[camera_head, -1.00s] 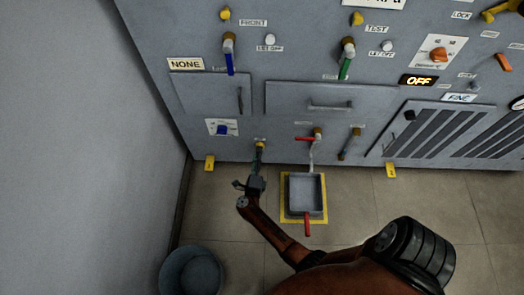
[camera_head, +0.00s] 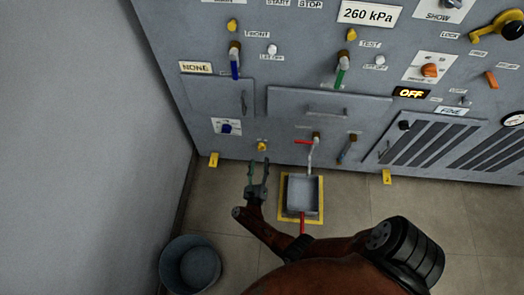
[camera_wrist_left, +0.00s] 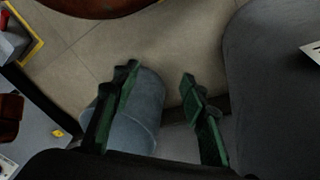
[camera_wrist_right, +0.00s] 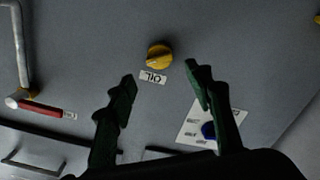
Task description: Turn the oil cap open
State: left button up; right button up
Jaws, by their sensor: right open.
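The oil cap (camera_head: 262,147) is a yellow knob low on the grey panel. In the right wrist view the oil cap (camera_wrist_right: 159,55) has a ridge across it and an "OIL" label (camera_wrist_right: 153,77) beside it. My right gripper (camera_head: 258,163) is open and empty, just in front of the cap and apart from it. In the right wrist view its fingertips (camera_wrist_right: 160,73) stand spread, with the cap beyond them. My left gripper (camera_wrist_left: 160,74) shows only in its own wrist view; its fingers are apart, with nothing between them.
A grey tray (camera_head: 303,192) stands on the floor on a yellow-edged square, below a red-handled spout (camera_head: 309,152). A grey-blue bucket (camera_head: 190,263) stands at the lower left, near the wall (camera_head: 80,150). A blue knob (camera_head: 227,128) sits left of the cap.

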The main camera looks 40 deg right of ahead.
aim_at(261, 150)
jog(key=b+x, duration=0.2)
jog(key=x, duration=0.5)
jog(key=shift+f, duration=0.15)
pick_arm(q)
jog(key=shift+t+h, duration=0.4)
jog(key=shift+t, duration=0.5)
jog(key=w+d+f, duration=0.2)
jog(key=w+f, duration=0.1)
jog(key=shift+w+d+f, duration=0.1)
jog(key=shift+d+f, duration=0.1)
jog(key=shift+d, duration=0.1)
pick_arm(e)
jog(key=shift+w+d, duration=0.15)
jog(key=shift+d, duration=0.05)
jog(key=shift+c, duration=0.4)
jog(key=c, duration=1.1)
jog(key=shift+o, duration=0.2)
